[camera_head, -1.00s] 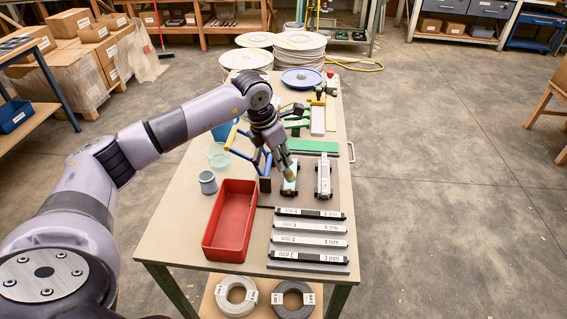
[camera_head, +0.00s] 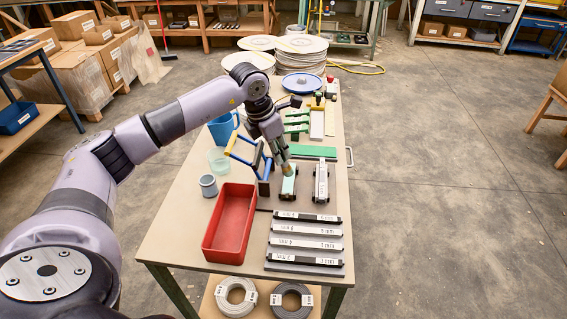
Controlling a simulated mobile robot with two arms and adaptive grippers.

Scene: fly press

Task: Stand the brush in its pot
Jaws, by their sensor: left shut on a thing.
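My left gripper (camera_head: 275,146) is over the middle of the table, pointing down. It is shut on the brush, a slim thing with a tan tip (camera_head: 287,169) hanging downward. The gripper's fingers hide most of its handle. In the picture the tip overlaps a green-topped block; I cannot tell how far above it hangs. A small grey pot (camera_head: 208,186), which looks like the brush's pot, stands upright left of the gripper, behind the red tray. My right gripper is not in view.
A red tray (camera_head: 214,242) lies in front of the pot. A clear cup (camera_head: 219,160) and blue jug (camera_head: 221,130) stand behind it. Labelled bars (camera_head: 306,230) lie at the front right.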

